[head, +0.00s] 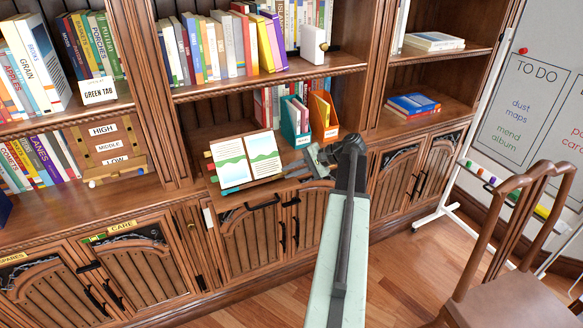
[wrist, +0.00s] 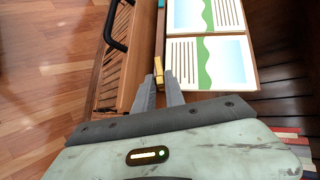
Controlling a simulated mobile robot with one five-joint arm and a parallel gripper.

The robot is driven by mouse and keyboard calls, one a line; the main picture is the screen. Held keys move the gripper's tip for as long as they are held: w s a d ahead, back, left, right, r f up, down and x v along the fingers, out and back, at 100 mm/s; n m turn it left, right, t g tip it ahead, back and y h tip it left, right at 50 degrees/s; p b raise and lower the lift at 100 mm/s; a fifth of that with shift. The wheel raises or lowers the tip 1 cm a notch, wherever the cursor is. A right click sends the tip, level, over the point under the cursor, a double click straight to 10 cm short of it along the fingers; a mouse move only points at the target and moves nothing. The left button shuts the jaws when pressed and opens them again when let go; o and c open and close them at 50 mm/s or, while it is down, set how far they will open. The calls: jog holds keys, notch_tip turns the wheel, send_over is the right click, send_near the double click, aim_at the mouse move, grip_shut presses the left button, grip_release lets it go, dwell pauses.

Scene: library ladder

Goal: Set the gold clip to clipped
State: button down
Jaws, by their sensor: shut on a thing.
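The gold clip (wrist: 158,72) is a small yellow piece at the lower edge of the open book (wrist: 205,58) in the wrist view. My gripper (wrist: 160,88) has its two grey fingers closed about the clip, with part of it showing between and beyond the tips. In the head view, my gripper (head: 308,160) is at the right end of the stand holding the open book (head: 249,159). The clip is too small or hidden there to make out. I cannot tell whether it is clipped.
Teal (head: 296,122) and orange (head: 323,115) file holders stand behind my gripper. Cabinet doors with black handles lie below the ledge. A wooden chair (head: 514,240) and a whiteboard (head: 535,100) stand at the right. The floor between is bare wood.

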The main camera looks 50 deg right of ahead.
aim_at(273, 177)
jog(key=r+n+g+p, duration=0.1)
jog(key=p, duration=0.1)
jog(key=w+r+n+g+p, duration=0.1)
jog(key=p, duration=0.1)
jog(key=shift+h, duration=0.3)
jog(key=n+g+p, duration=0.1)
jog(key=w+r+n+h+p, duration=0.1)
jog(key=p, duration=0.1)
jog(key=a+n+g+p, duration=0.1)
jog(key=p, duration=0.1)
jog(key=shift+w+a+r+n+g+h, duration=0.1)
jog(key=shift+w+r+n+g+h, duration=0.1)
jog(key=shift+n+g+h, duration=0.1)
jog(key=n+g+h+p, duration=0.1)
jog(key=w+a+n+h+p, duration=0.1)
jog(key=p, duration=0.1)
jog(key=shift+a+r+g, duration=0.15)
jog(key=shift+r+g, duration=0.05)
jog(key=shift+g, duration=0.2)
jog(key=shift+w+a+n+g+h+p, duration=0.3)
jog(key=shift+a+n+g+h+p, duration=0.15)
jog(key=shift+n+h, duration=0.3)
jog(key=shift+w+a+n+g+h+p, duration=0.3)
jog(key=shift+a+n+h, duration=0.25)
jog(key=shift+n, duration=0.3)
jog(key=c, duration=1.7)
grip_release()
